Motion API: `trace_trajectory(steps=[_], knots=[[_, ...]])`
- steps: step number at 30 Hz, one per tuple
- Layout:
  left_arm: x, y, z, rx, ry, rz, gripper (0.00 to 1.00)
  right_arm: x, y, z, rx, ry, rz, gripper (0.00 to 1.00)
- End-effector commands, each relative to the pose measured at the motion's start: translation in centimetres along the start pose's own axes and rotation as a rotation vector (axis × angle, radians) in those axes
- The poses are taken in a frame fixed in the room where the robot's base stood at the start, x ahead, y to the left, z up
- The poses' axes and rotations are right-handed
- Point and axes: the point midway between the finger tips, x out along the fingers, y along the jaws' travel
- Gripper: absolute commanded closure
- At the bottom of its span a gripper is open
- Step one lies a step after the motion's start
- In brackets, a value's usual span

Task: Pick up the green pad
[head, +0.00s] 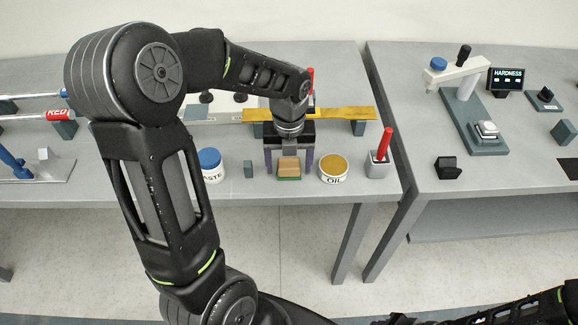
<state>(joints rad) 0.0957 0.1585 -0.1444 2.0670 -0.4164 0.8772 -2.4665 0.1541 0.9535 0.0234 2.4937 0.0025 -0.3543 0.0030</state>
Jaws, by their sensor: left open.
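The green pad (289,178) lies on the left table near its front edge, with a tan block-like top above its green lower edge. My left gripper (289,164) points down over the pad and is open. One finger is at the pad's left and one at its right, slightly behind it in the picture. I cannot tell whether the fingers touch it. My right arm shows only at the bottom right; its gripper is not visible.
A blue-lidded paste jar (209,164) and small grey block (248,169) are left of the pad. An oil tin (333,168) and a grey holder with a red stick (379,165) are right. A yellow bar (345,114) lies behind. A gap separates the hardness-tester table (420,100).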

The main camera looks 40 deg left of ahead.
Motion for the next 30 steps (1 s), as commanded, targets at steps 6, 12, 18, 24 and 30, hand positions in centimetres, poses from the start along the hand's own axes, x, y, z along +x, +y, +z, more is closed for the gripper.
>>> trace_trajectory(steps=[6, 12, 18, 24, 30], knots=[[-0.04, 0.00, 0.01, 0.000, 0.000, 0.000, 0.25, 0.02, 0.01, 0.01, 0.000, 0.000, 0.000, 0.64], [-0.06, -0.01, 0.02, 0.000, -0.001, 0.000, 0.25, 0.02, 0.01, 0.01, 0.000, 0.000, 0.000, 0.64], [-0.07, -0.01, 0.02, 0.000, -0.001, 0.000, 0.34, 0.02, 0.01, 0.01, 0.000, 0.000, 0.000, 0.64], [-0.07, -0.01, 0.02, 0.000, -0.001, 0.000, 0.50, 0.02, 0.00, 0.01, 0.000, 0.000, 0.000, 0.64], [-0.07, -0.01, 0.01, 0.000, -0.001, 0.000, 0.66, 0.02, 0.01, 0.01, 0.000, 0.000, 0.000, 0.64]])
